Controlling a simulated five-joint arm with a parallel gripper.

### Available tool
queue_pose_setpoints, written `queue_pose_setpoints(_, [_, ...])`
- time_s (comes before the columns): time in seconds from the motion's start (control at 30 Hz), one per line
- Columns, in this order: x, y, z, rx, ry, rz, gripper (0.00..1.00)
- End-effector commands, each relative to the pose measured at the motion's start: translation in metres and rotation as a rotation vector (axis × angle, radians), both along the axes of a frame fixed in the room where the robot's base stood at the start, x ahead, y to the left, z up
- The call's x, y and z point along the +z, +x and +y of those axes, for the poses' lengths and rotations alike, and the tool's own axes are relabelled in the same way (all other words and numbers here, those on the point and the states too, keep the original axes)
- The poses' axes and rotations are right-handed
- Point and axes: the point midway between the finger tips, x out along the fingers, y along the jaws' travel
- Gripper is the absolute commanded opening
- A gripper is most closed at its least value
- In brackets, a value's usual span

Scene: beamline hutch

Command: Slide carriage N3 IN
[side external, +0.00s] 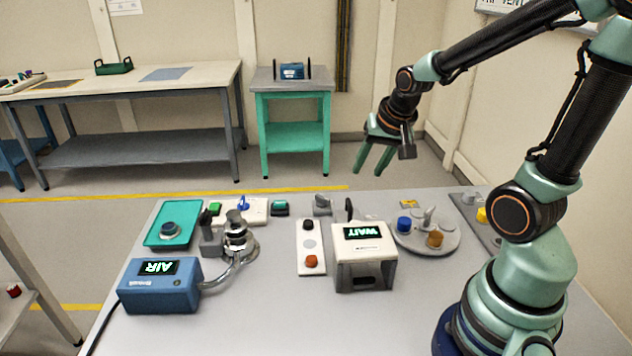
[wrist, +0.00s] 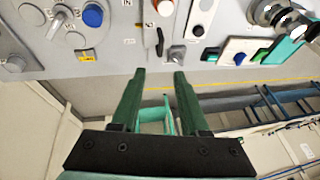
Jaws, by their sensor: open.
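No label reading N3 is legible, so I cannot tell which part is the carriage. My gripper (side external: 373,172) is open and empty, raised beyond the bench's far edge with its fingers pointing down. In the wrist view, my gripper (wrist: 159,73) has its two green fingers apart, below the bench edge in the picture. Near them are a small grey block (wrist: 177,54) and a black lever (wrist: 159,42). In the side view, the grey block (side external: 322,206) is behind the white WAIT box (side external: 364,239), and the black lever (side external: 349,207) stands behind that box.
A round grey plate (side external: 414,246) with blue and orange knobs is right of the WAIT box. A white knob panel (side external: 311,272), a blue AIR box (side external: 160,296), a metal fitting (side external: 238,240) and a teal tray (side external: 154,238) are to its left. Clear bench (side external: 290,325) lies in front.

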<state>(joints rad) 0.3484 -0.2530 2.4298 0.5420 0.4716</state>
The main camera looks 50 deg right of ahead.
Motion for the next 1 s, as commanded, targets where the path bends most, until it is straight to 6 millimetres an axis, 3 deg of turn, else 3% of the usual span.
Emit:
queue_pose_setpoints(0.4, [0.008,0.046,-0.015,0.026,0.102,0.301,0.44])
queue_pose_setpoints(0.67, [0.008,0.057,-0.018,0.034,0.137,0.400,0.44])
queue_pose_setpoints(0.83, [-0.005,0.057,-0.018,0.035,0.139,0.405,0.44])
queue_pose_setpoints(1.0, [-0.035,0.056,-0.018,0.034,0.140,0.407,0.44])
